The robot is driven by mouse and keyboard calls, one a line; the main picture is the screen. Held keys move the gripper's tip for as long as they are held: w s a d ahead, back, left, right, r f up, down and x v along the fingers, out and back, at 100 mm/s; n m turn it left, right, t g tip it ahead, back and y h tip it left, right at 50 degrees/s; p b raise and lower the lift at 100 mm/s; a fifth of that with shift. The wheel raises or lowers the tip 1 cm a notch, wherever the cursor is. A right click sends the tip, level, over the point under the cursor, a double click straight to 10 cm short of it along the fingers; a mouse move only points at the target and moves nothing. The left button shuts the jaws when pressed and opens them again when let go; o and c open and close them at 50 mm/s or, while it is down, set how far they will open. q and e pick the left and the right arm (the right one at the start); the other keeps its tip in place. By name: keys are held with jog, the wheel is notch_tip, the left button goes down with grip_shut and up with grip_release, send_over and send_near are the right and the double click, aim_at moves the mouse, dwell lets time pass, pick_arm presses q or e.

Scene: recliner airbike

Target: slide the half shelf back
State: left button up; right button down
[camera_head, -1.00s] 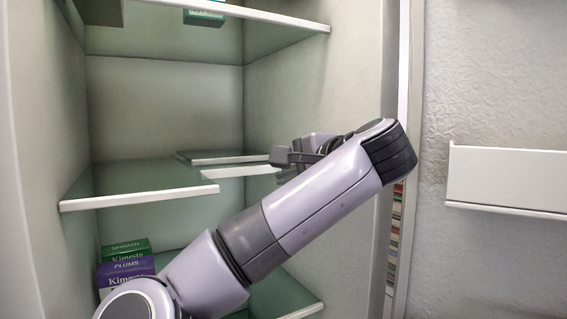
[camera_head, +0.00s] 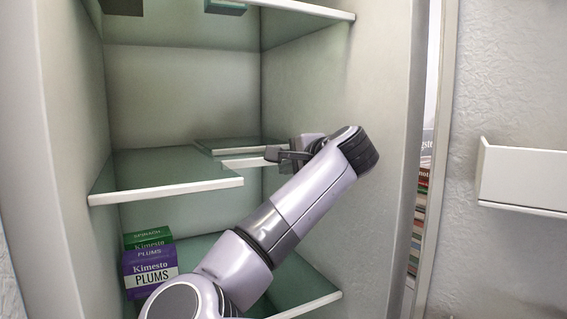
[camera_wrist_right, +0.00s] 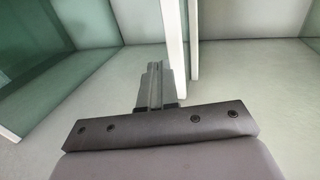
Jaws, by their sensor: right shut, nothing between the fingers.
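The half shelf (camera_head: 243,163) is a short glass panel with a white front edge. It sits on the right at mid height in the fridge, set back behind the front of the larger fixed shelf (camera_head: 165,191). My right gripper (camera_head: 272,154) is shut and empty, with its tip at the right part of the half shelf's front edge. It hides that end, and I cannot tell whether it touches. In the right wrist view the shut fingers (camera_wrist_right: 154,85) are close beside white shelf edges. My left gripper is not in view.
An upper shelf (camera_head: 305,9) holds items. The fridge's right wall (camera_head: 375,90) is close beside my arm. A white door rack (camera_head: 525,175) is at far right.

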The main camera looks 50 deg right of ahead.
aim_at(251, 154)
jog(key=shift+w+d, duration=0.2)
jog(key=shift+w, duration=0.45)
jog(key=shift+w+d, duration=0.2)
jog(key=shift+w, duration=0.4)
jog(key=w+p, duration=0.1)
jog(key=w+d+p, duration=0.1)
jog(key=w, duration=0.1)
jog(key=shift+s, duration=0.15)
